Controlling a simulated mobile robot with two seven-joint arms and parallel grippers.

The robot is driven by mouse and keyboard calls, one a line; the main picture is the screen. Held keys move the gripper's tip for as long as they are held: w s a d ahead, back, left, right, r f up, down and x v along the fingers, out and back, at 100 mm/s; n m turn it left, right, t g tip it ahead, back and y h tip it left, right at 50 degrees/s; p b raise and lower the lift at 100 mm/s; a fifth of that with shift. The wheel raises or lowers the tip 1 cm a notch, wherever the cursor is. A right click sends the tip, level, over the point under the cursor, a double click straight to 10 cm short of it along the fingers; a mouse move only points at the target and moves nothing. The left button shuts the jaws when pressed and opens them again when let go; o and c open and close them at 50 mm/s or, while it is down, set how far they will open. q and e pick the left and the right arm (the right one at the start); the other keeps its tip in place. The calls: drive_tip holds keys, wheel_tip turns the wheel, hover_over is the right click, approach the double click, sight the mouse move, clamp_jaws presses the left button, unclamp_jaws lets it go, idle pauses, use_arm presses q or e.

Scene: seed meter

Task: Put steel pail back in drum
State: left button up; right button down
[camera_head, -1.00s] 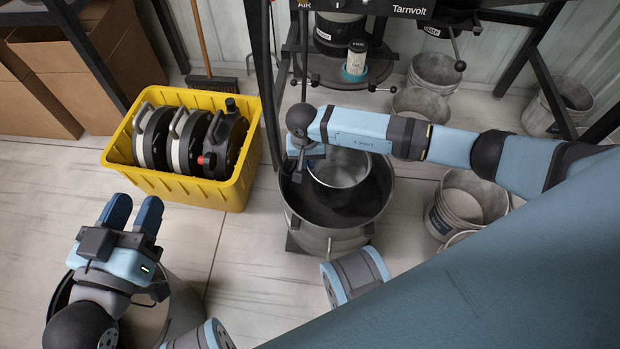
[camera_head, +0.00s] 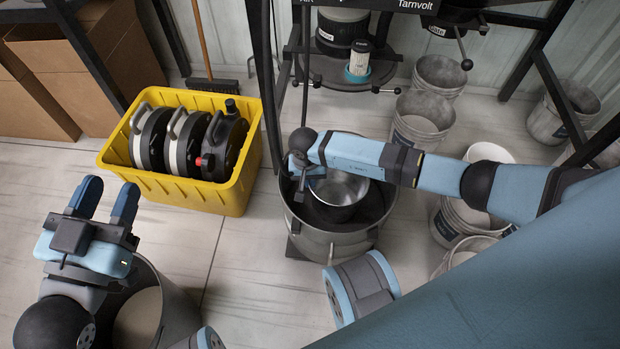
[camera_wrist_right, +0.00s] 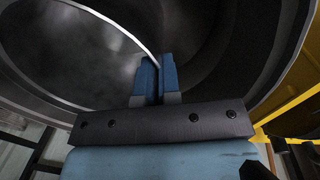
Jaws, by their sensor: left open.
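The steel pail (camera_head: 342,190) is a shiny open metal pail. It sits inside the mouth of the large grey steel drum (camera_head: 325,243), below the drum's rim; whether its base touches anything is hidden. My right gripper (camera_head: 302,178) is at the pail's left side, over the drum. In the right wrist view its fingers (camera_wrist_right: 157,78) are close together on the pail's thin rim (camera_wrist_right: 118,28). My left gripper (camera_head: 105,200) is open and empty at the lower left, its two blue fingers apart.
A yellow crate (camera_head: 180,190) with several round discs stands left of the drum. A grey container (camera_head: 178,315) lies below my left gripper. Several buckets (camera_head: 421,118) stand at the right, and a black stand (camera_head: 345,75) is behind the drum. Some floor between crate and drum is clear.

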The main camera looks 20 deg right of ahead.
drive_tip(key=c, duration=1.3)
unclamp_jaws()
drive_tip(key=shift+c, duration=0.2)
use_arm(q)
drive_tip(key=shift+d, duration=0.1)
use_arm(e)
drive_tip(key=shift+r, duration=0.3)
use_arm(q)
drive_tip(key=n+p, duration=0.1)
drive_tip(key=s+d+f+n+g+p, duration=0.1)
drive_tip(key=p, duration=0.1)
drive_tip(key=s+n+y+p, duration=0.1)
drive_tip(key=p, duration=0.1)
drive_tip(key=shift+s+d+f+n+g, duration=0.2)
drive_tip(key=shift+d+n+g, duration=0.1)
drive_tip(key=shift+g, duration=0.1)
use_arm(e)
wheel_tip(320, 180, up, 12)
drive_tip(key=shift+w+a+f, duration=0.2)
drive_tip(key=shift+a, duration=0.25)
use_arm(q)
drive_tip(key=shift+a+r, duration=0.1)
